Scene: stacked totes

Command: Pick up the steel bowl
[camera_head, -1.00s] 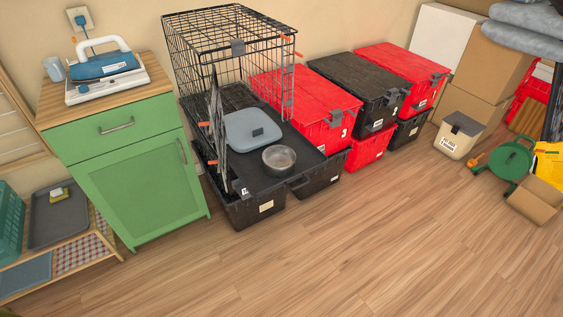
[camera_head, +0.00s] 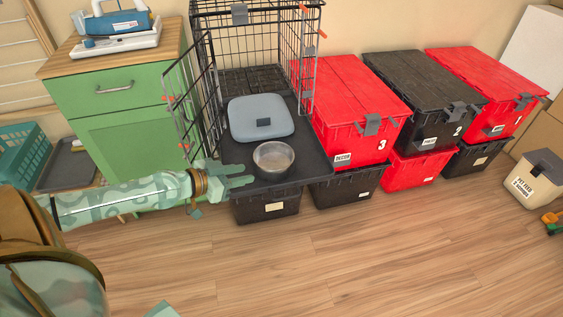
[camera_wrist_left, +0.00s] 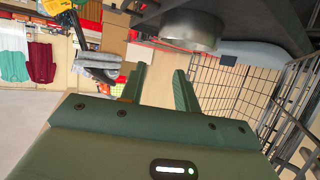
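The steel bowl (camera_head: 273,159) stands upright on a dark flat surface (camera_head: 290,182) at the front of the wire crate, in front of a grey-blue cushion-like pad (camera_head: 261,118). My left gripper (camera_head: 246,176) is just left of the bowl and slightly in front of it, its fingers pointing right. In the left wrist view the two fingers (camera_wrist_left: 160,76) are apart with nothing between them. The bowl (camera_wrist_left: 192,30) shows beyond the fingertips there, apart from them.
The wire crate's door (camera_head: 190,108) hangs open left of the bowl, close to my left gripper. A green cabinet (camera_head: 127,137) stands further left. Red and black totes (camera_head: 352,110) are stacked at the right. The wooden floor (camera_head: 350,265) in front is clear.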

